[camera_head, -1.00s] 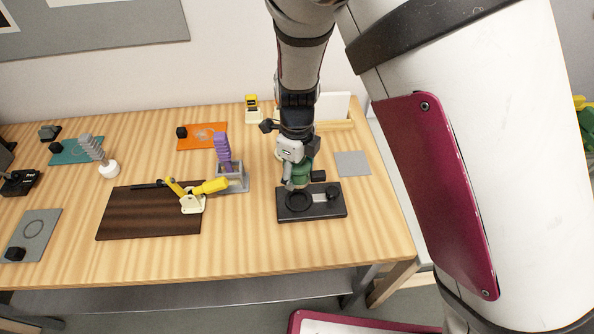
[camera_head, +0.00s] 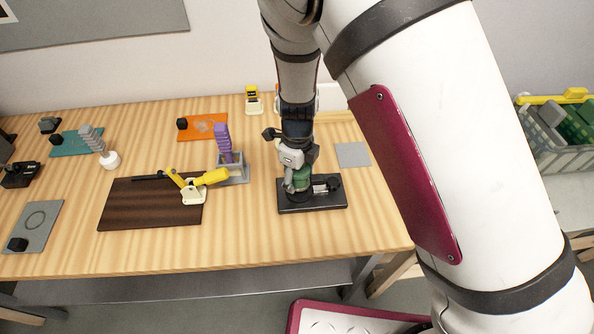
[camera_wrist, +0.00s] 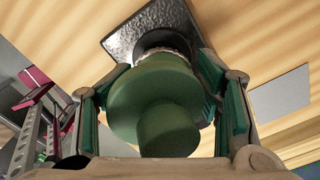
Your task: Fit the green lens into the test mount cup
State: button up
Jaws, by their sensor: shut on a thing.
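The green lens (camera_wrist: 150,95) fills the middle of the wrist view, between the green pads of my gripper (camera_wrist: 165,100), which is shut on it. In the head view my gripper (camera_head: 297,180) holds the lens (camera_head: 302,178) over the left part of a black test mount base (camera_head: 325,202). In the wrist view the lens's far end meets or hides the dark round cup (camera_wrist: 162,40) on the base. I cannot tell whether it sits inside the cup or just on its rim. The lens looks roughly in line with the cup.
A grey tray with a purple piece (camera_head: 225,142) stands left of the mount. Further left are a dark brown board (camera_head: 130,215) and a yellow lever device (camera_head: 195,190). A flat grey square (camera_head: 353,154) lies behind to the right. The table's front edge is close.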

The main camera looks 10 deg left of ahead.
jog(key=shift+f, duration=0.4)
jog(key=shift+f, duration=0.15)
jog(key=shift+f, duration=0.25)
grip_shut()
jog(key=shift+f, duration=0.3)
jog(key=o, duration=1.7)
grip_release()
jog(key=shift+r+p, duration=0.9)
jog(key=shift+r, duration=1.4)
